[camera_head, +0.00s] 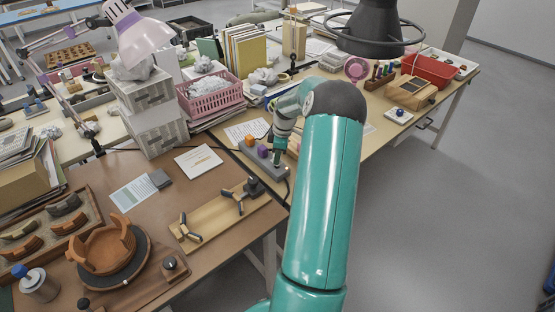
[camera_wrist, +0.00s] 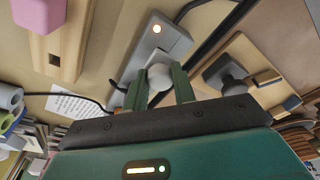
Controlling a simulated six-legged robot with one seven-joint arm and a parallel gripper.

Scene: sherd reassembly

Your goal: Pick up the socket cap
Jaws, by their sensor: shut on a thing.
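A pale grey-white cap (camera_wrist: 157,72), which looks like the socket cap, sits between the two green fingers of my gripper (camera_wrist: 160,80) in the wrist view. The fingers are shut on its sides. Just beyond it is a grey socket strip (camera_wrist: 176,47) with a glowing orange light. I cannot tell whether the cap still touches the strip. In the head view my gripper (camera_head: 279,148) points down at the strip's right part, and the cap is too small to make out there.
A black knob-like thing (camera_head: 254,187) stands close to the strip, beside a wooden board (camera_head: 215,215) with clamps. A pink basket (camera_head: 213,95) and white boxes (camera_head: 148,105) stand farther back. Dark cables run near the strip. The brown table has a bare patch by the papers.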

